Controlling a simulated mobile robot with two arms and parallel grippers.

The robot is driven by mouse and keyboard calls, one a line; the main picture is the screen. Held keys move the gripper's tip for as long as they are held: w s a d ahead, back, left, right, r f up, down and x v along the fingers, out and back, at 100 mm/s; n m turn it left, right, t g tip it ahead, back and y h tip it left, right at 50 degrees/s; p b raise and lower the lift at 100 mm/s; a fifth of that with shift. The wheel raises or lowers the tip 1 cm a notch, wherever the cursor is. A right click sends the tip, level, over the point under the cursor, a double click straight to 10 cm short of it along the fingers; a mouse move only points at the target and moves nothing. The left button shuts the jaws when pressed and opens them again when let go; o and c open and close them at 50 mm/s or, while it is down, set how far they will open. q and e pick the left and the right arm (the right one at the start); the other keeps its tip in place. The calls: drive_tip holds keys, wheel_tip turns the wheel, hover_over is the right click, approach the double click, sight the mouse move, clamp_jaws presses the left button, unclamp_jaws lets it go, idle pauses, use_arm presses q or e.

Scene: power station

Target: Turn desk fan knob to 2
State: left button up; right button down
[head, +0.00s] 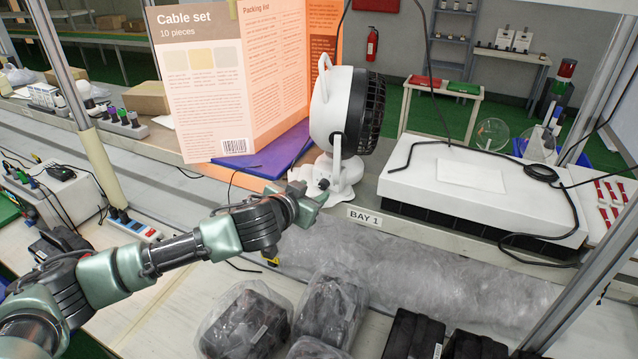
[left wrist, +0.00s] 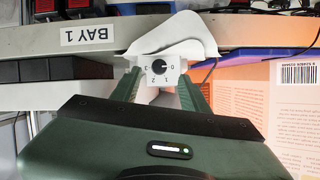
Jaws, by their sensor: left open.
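The white desk fan (head: 340,115) with a dark grille stands on the shelf above the BAY 1 label, facing right in the head view. Its base front shows in the left wrist view, upside down, with a black round knob (left wrist: 160,69) on a white panel marked with several digits. The knob's light mark seems to point at 0. My left gripper (head: 316,190) is at the front of the fan's base. In the left wrist view, its open green fingers (left wrist: 160,88) stand on either side of the knob panel. Contact cannot be told. My right gripper is not in view.
A large Cable set leaflet (head: 215,85) stands left of the fan, with a purple folder (head: 265,155) beside it. A white box (head: 480,190) with a black cable lies to the right. Bagged dark parts (head: 245,322) lie on the lower front table.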

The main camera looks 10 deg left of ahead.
sight(322, 186)
use_arm(q)
drive_tip(key=x, duration=0.3)
drive_tip(key=shift+w+p, duration=0.2)
drive_tip(key=shift+p, duration=0.2)
drive_tip(key=shift+x, duration=0.8)
drive_tip(key=shift+f, duration=0.1)
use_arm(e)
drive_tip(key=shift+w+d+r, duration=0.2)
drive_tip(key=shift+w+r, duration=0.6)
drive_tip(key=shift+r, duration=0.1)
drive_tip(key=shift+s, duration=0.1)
use_arm(q)
drive_tip(key=c, duration=1)
drive_tip(key=shift+d, duration=0.1)
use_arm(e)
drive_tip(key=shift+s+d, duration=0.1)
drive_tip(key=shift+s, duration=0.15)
